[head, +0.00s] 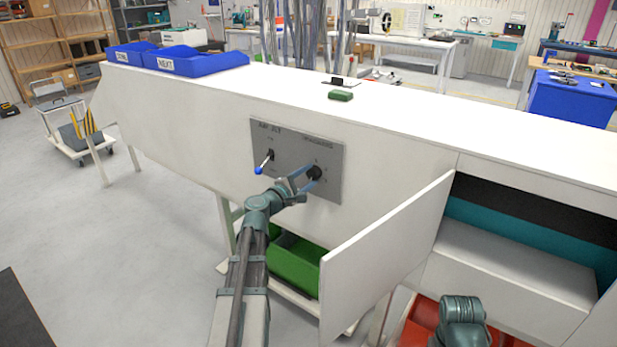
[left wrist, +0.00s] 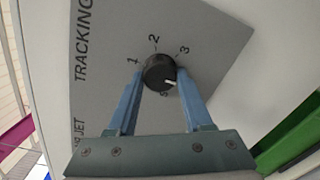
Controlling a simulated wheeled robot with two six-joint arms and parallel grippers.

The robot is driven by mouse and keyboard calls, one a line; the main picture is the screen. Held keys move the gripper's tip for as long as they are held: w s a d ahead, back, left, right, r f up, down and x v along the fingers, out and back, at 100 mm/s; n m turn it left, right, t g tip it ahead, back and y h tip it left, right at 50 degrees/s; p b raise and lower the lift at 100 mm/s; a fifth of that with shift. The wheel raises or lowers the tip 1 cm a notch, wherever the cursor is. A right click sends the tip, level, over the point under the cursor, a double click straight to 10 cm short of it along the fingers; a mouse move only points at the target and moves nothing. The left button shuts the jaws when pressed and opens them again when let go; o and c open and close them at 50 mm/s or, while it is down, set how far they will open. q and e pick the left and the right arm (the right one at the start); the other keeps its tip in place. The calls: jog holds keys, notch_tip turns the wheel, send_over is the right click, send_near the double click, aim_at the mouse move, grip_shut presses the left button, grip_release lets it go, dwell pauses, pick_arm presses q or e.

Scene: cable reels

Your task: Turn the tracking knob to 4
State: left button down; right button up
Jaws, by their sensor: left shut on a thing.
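The black tracking knob (head: 315,172) is on the grey panel (head: 285,150), which is set in the white bench front. In the left wrist view the knob (left wrist: 158,70) sits between the two blue fingers of my left gripper (left wrist: 160,78), which is shut on its sides. The knob's white mark points right and slightly down. The numbers 1, 2 and 3 show around its top, and part of a 5 shows below it. The 4 is not seen; the right finger covers part of the dial. In the head view my left gripper (head: 308,181) reaches the knob from the lower left.
A blue-tipped air jet lever (head: 264,162) is left of the knob. An open white door (head: 385,250) stands out at the right, beside an open compartment. A green bin (head: 295,262) is below the panel. Blue bins (head: 195,62) and a green block (head: 340,95) sit on the bench top.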

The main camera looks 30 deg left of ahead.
pick_arm(q)
jog(key=shift+c, duration=1.5)
grip_release()
jog(key=s+a, duration=0.1)
jog(key=s, duration=1.2)
jog(key=shift+s+a+r, duration=0.15)
jog(key=shift+s+r, duration=0.1)
jog(key=shift+s, duration=0.15)
